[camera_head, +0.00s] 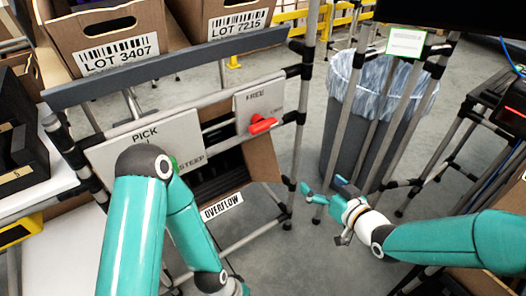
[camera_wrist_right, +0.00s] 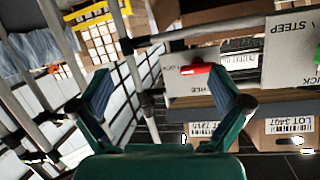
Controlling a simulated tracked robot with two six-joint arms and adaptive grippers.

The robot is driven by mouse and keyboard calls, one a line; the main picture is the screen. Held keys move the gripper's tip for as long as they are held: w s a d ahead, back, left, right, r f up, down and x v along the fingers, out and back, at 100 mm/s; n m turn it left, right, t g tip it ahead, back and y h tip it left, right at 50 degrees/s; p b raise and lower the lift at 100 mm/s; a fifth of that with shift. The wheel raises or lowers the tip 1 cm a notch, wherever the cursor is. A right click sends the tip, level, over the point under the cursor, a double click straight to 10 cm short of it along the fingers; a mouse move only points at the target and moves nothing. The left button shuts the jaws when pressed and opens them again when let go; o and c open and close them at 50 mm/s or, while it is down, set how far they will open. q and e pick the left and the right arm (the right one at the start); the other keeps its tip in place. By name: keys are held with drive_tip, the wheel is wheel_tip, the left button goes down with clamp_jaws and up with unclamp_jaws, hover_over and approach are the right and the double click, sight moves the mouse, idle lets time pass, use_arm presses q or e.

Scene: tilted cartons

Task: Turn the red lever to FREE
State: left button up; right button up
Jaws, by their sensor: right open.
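The red lever (camera_head: 262,125) sits on a pale plate (camera_head: 246,102) on the rack's front, lying nearly level with a slight tilt. The small print above it is hard to read in the head view. In the wrist view the red lever (camera_wrist_right: 197,69) shows near the right finger, with "LOCK" beside it and part of another word on the far side. My right gripper (camera_head: 322,187) is open and empty, lower right of the lever and apart from it. Its spread fingers (camera_wrist_right: 160,82) show in the wrist view. My left arm is bent in front of the rack; its gripper is out of frame.
Two cartons, LOT 3407 (camera_head: 112,46) and LOT 7215 (camera_head: 235,18), stand tilted above the grey rail (camera_head: 175,67). A PICK sign (camera_head: 145,150) is left of the lever. Rack posts (camera_head: 302,110) and a lined bin (camera_head: 349,140) stand close to my right gripper.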

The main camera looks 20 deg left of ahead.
sight(266, 129)
drive_tip(key=a+r+n+y+b, duration=0.3)
drive_tip(key=a+r+n+y, duration=0.1)
drive_tip(key=a+r, duration=0.25)
use_arm(q)
wheel_tip(266, 129, down, 5)
drive_tip(key=shift+f, duration=0.1)
use_arm(e)
drive_tip(key=x, duration=1.5)
drive_tip(key=shift+w+r, duration=0.2)
drive_tip(key=shift+w, duration=0.25)
drive_tip(key=shift+a, duration=0.1)
drive_tip(key=c, duration=0.8)
use_arm(q)
drive_tip(key=shift+f, duration=0.15)
